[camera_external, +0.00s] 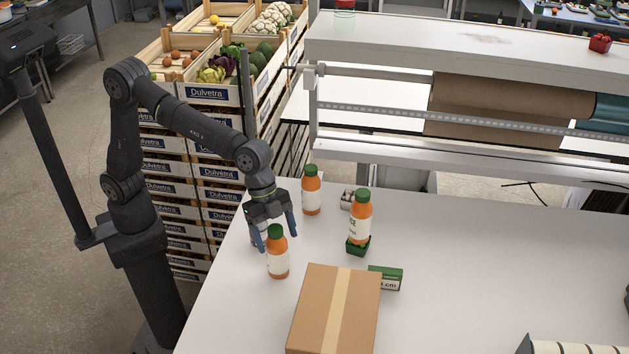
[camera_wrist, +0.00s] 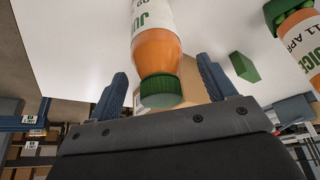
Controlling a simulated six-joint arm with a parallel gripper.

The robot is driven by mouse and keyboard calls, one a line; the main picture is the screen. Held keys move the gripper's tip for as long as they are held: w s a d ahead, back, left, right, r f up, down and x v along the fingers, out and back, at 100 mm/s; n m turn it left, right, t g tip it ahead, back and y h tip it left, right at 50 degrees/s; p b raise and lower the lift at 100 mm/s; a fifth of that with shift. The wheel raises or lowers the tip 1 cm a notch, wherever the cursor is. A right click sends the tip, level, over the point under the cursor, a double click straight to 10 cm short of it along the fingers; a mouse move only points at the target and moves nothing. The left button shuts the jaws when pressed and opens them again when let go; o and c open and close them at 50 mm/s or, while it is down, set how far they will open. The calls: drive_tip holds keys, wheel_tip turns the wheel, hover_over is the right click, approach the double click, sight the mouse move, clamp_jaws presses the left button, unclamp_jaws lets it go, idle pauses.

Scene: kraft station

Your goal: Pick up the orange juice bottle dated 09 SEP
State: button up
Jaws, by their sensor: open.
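Three orange juice bottles with green caps and white labels stand at the table's left. The nearest bottle (camera_external: 277,262) is upright below my open gripper (camera_external: 275,232). In the wrist view this bottle (camera_wrist: 157,50) lies between my gripper's fingers (camera_wrist: 165,78), with gaps on both sides. Its label shows part of "JUICE" and what looks like "09"; the month is out of view.
A taped cardboard box (camera_external: 335,310) lies right of the nearest bottle, with a green carton (camera_external: 387,278) beside it. The table's right side (camera_external: 500,260) is largely clear.

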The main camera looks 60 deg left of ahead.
drive_tip(key=shift+x, duration=0.9)
drive_tip(key=c, duration=1.4)
drive_tip(key=shift+c, duration=1.1)
drive_tip(key=shift+r, duration=0.15)
